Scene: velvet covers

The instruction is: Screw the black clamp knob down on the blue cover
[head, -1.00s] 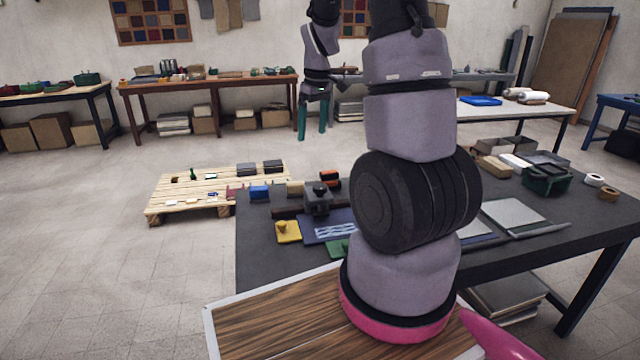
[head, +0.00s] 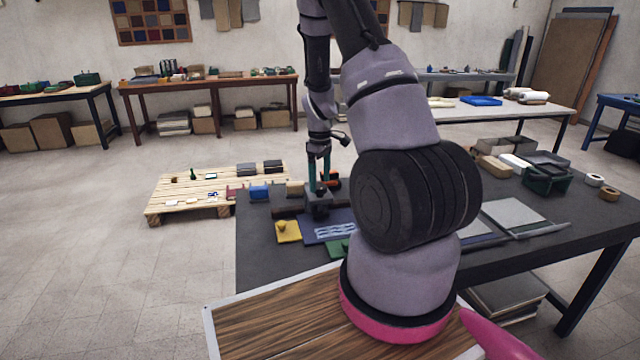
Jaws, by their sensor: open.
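The clamp is a dark grey block (head: 319,205) on the dark table, at the far edge of the blue cover. Its black knob (head: 320,187) is on top and is small and partly hidden by the fingers. The blue cover (head: 344,216) lies flat in front of the clamp, with pale wavy marks on it; my arm hides its right part. My gripper (head: 319,184) points straight down over the clamp, its two teal fingers open and one on either side of the knob. I cannot tell whether they touch it.
A yellow piece with a knob (head: 288,232) lies to the left of the cover and a green piece (head: 338,248) in front of it. A blue block (head: 259,192) stands at the table's far left. Trays and boxes (head: 546,178) fill the right side.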

